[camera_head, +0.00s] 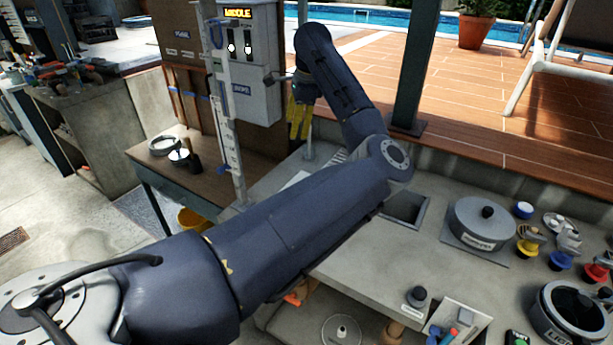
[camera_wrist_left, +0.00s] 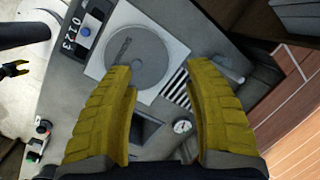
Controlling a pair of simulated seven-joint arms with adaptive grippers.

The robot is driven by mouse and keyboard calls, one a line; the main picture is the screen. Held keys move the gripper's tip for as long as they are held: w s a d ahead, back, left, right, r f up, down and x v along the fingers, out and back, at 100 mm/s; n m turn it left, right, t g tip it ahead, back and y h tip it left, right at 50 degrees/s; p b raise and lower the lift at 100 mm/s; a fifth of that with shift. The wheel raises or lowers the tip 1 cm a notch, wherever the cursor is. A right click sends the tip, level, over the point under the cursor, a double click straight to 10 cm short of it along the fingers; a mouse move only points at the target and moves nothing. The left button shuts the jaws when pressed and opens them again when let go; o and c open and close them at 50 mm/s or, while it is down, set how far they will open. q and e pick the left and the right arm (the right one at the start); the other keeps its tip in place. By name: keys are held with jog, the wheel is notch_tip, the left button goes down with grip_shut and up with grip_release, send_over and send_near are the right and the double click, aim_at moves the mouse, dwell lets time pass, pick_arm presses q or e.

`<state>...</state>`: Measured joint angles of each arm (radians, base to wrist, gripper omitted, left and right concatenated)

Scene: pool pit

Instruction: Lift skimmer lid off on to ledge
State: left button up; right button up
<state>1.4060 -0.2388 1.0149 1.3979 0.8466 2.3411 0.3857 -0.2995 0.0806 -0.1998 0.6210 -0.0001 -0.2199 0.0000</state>
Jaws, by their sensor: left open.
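In the left wrist view, a round grey lid (camera_wrist_left: 137,57) with a darker slot-like mark lies flat on a pale square plate (camera_wrist_left: 172,20); I take it for the skimmer lid. My left gripper (camera_wrist_left: 162,80) has its yellow fingers spread, with nothing between them, and the lid shows beyond them. In the head view, the left gripper (camera_head: 299,118) points down above the far left end of the grey concrete ledge (camera_head: 370,265); my left arm hides much of that area.
A grey control box (camera_head: 250,75) and upright white gauge (camera_head: 236,130) stand left of the left gripper. A square opening (camera_head: 405,208) lies in the ledge. To its right are a knobbed round grey cover (camera_head: 485,225) and several coloured fittings. Wooden decking (camera_head: 480,110) rises behind.

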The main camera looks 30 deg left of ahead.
pick_arm(q)
jog(key=d+f+h, duration=0.1)
jog(key=d+f, duration=0.1)
jog(key=f, duration=0.3)
jog(key=d+f, duration=0.1)
jog(key=f, duration=0.5)
jog(key=d+f+h, duration=0.1)
jog(key=d+f, duration=0.1)
jog(key=f, duration=0.4)
jog(key=shift+d+f+h, duration=0.15)
jog(key=shift+d+h, duration=0.15)
jog(key=shift+n, duration=0.3)
jog(key=shift+f, duration=3)
grip_shut()
